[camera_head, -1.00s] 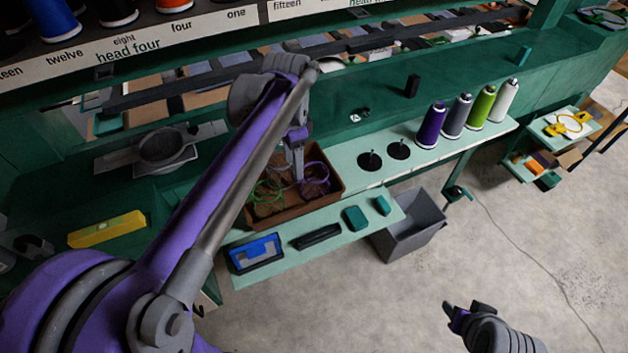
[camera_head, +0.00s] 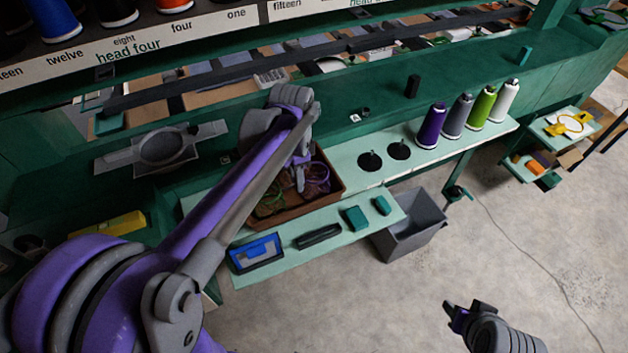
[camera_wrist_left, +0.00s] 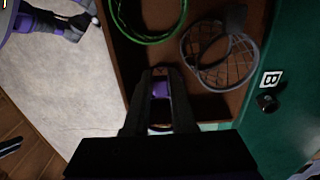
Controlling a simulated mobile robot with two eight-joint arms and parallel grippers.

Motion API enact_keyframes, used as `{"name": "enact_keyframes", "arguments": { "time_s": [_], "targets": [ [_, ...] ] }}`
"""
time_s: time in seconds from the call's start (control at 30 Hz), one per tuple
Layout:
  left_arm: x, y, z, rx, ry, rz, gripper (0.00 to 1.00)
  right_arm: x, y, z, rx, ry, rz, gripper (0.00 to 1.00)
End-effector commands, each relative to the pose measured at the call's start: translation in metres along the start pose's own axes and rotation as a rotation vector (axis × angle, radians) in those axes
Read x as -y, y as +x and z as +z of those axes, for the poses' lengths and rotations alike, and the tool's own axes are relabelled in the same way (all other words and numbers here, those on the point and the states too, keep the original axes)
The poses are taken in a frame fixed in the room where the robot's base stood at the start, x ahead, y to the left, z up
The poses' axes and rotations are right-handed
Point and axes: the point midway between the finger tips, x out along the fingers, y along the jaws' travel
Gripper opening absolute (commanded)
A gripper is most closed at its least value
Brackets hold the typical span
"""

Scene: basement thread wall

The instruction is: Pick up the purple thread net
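The purple thread net (camera_head: 317,177) lies at the right end of the brown box (camera_head: 336,200), partly covered by my left gripper. My left gripper (camera_head: 300,186) reaches down into the box beside it. In the left wrist view its two dark fingers (camera_wrist_left: 160,90) stand apart with a gap. Something purple shows in the gap; I cannot tell whether it is net or gripper. A green net (camera_wrist_left: 148,38) and a grey net (camera_wrist_left: 220,60) lie in the box away from the fingers. My right gripper (camera_head: 464,308) is open and empty above the floor.
Purple, grey, green and white thread cones (camera_head: 466,115) stand on the pale shelf right of the box. A blue-framed tablet (camera_head: 257,253) and small dark items lie on the front ledge (camera_head: 285,262). A grey bin (camera_head: 413,225) stands on the floor.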

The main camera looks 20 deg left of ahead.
Motion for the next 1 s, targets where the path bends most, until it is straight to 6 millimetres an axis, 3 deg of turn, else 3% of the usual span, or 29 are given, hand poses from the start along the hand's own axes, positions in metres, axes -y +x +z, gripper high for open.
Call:
{"name": "enact_keyframes", "arguments": {
  "time_s": [0.03,0.1,0.57,0.77,1.0],
  "targets": [
    [0.000,0.000,0.000,0.000,0.000,0.000,0.12,0.000,0.000,0.000,0.000,0.000,0.000,0.50],
    [0.000,0.000,0.000,0.000,0.000,0.000,0.00,0.000,0.000,0.000,0.000,0.000,0.000,0.50],
    [0.000,-0.003,0.000,0.000,0.000,0.000,0.00,0.000,0.000,0.000,0.000,0.000,0.000,0.50],
    [0.000,-0.022,0.000,0.000,0.000,0.000,0.00,0.000,-0.001,-0.001,-0.001,0.000,0.000,0.50],
    [0.000,-0.060,0.000,0.000,0.000,0.000,0.00,0.000,-0.002,-0.003,-0.003,0.000,0.000,0.50]
  ]
}}
